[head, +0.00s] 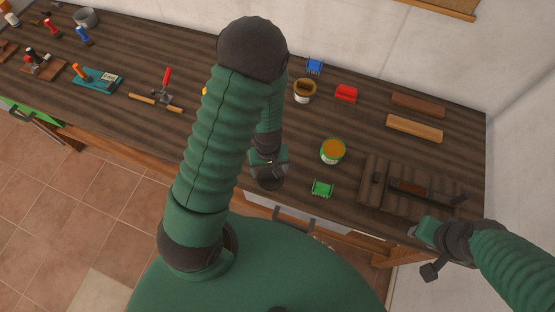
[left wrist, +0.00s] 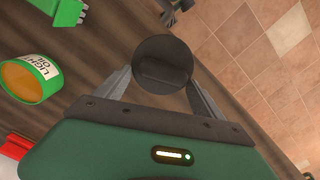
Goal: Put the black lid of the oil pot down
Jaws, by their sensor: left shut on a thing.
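The black round lid (left wrist: 162,55) is held between the two fingers of my left gripper (head: 269,178), seen best in the left wrist view. The gripper is over the front edge of the workbench; I cannot tell whether the lid touches the wood. The oil pot (head: 333,151) is green with a "light oil" label and stands open, with orange oil showing, right of the left gripper. It also shows in the left wrist view (left wrist: 45,72). My right gripper (head: 436,243) is at the bench's front right corner; its fingers are not clear.
A green clip-like piece (head: 322,188) lies in front of the pot. A brown open pot (head: 305,91), a blue piece (head: 314,66) and a red block (head: 346,93) are behind. Bare bench lies between left gripper and pot.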

